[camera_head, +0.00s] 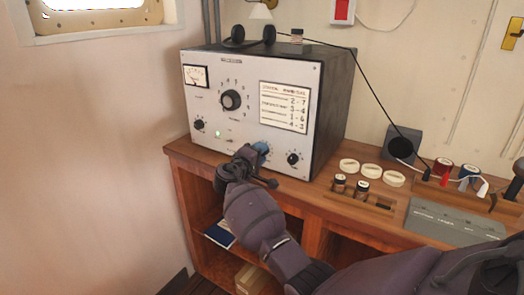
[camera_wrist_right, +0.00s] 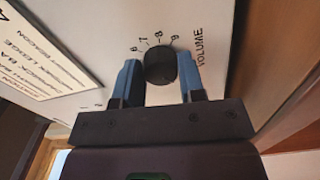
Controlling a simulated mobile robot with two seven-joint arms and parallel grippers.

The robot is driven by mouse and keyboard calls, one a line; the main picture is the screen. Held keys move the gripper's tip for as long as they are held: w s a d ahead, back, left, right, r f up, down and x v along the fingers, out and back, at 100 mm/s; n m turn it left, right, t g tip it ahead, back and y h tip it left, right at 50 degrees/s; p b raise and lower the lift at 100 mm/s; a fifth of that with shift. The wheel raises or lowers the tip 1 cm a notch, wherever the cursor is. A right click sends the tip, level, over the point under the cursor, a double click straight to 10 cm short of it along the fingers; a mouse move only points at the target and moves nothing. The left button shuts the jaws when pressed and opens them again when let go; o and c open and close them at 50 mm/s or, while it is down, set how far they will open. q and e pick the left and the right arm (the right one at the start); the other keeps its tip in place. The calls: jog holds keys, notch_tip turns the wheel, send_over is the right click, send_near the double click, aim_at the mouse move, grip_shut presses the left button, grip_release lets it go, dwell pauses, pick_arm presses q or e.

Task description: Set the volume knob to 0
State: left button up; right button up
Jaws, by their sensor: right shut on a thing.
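The volume knob (camera_wrist_right: 160,68) is a round black knob on the light front panel (camera_head: 238,78) of a grey radio set. In the right wrist view, the figures 6 to 9 and the word VOLUME show around it. My right gripper (camera_wrist_right: 160,82) has blue fingers on both sides of the knob and is shut on it. In the head view, the right gripper (camera_head: 262,148) is at the panel's lower edge and mostly hides this knob. I cannot make out the knob's pointer or its setting. My left gripper is not in view.
Other knobs on the panel are a large dial (camera_head: 231,100), a small left knob (camera_head: 199,124) and a small right knob (camera_head: 293,158). A printed card (camera_head: 284,106) is above. The wooden desk (camera_head: 325,190) carries white rings, small cylinders and a grey box (camera_head: 452,222) on the right.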

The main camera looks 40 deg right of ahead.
jog(key=shift+n+p, duration=0.4)
jog(key=shift+n, duration=0.4)
jog(key=o, duration=0.9)
jog(key=shift+a, duration=0.1)
jog(key=v, duration=1)
jog(key=shift+s+a, duration=0.1)
jog(key=shift+a, duration=0.2)
